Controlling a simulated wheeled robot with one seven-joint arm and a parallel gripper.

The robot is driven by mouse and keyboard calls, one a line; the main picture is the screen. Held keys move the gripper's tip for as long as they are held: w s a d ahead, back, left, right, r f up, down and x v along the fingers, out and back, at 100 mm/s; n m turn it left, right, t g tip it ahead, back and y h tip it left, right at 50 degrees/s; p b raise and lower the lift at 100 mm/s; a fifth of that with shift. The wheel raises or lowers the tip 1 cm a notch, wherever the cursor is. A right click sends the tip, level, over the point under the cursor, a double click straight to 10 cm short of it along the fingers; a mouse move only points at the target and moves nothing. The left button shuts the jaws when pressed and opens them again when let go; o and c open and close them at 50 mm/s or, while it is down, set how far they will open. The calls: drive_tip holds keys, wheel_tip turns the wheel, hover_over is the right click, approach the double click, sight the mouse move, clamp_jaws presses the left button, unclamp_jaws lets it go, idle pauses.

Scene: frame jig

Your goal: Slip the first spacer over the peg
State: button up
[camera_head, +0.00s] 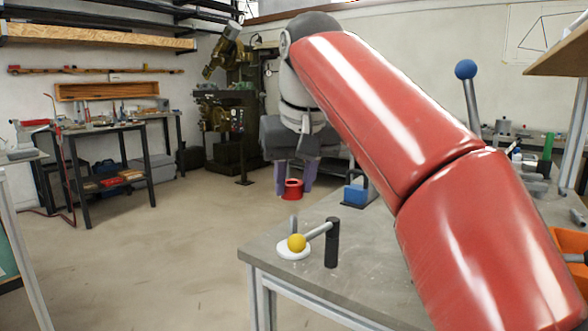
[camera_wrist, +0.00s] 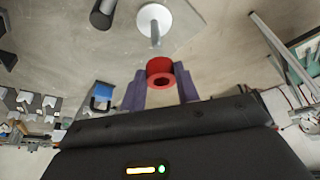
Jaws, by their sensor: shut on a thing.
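My gripper (camera_head: 294,187) is shut on a red ring-shaped spacer (camera_head: 292,189), with a purplish finger on each side of it. The wrist view shows the spacer (camera_wrist: 160,72) between the fingers, its dark hole facing the camera. The grey peg (camera_head: 293,222) stands upright on a round white base (camera_head: 288,254) near the table's corner. In the wrist view the peg (camera_wrist: 155,36) and its white base (camera_wrist: 147,15) show just beyond the spacer. The spacer is apart from the peg, higher and farther back in the head view. A yellow ball (camera_head: 297,243) partly hides the peg's foot.
A dark post (camera_head: 332,245) with a grey bar stands close right of the peg. A blue block (camera_head: 356,194) on a dark plate is farther back on the table (camera_head: 300,278). A blue-balled rod (camera_head: 466,69) and an orange bin (camera_head: 571,240) are right.

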sight(295, 195)
drive_tip(key=shift+f+b, duration=1.35)
drive_tip(key=shift+f, duration=0.45)
drive_tip(key=shift+f+b, duration=0.55)
drive_tip(key=shift+f, duration=0.4)
clamp_jaws()
drive_tip(key=o, duration=0.9)
unclamp_jaws()
drive_tip(key=shift+w, duration=0.2)
drive_tip(key=shift+o, duration=0.7)
drive_tip(key=shift+r, duration=0.1)
drive_tip(key=shift+s, duration=0.1)
drive_tip(key=shift+r, duration=0.15)
drive_tip(key=p+v, duration=0.3)
drive_tip(key=v, duration=0.4)
drive_tip(key=shift+r, duration=0.25)
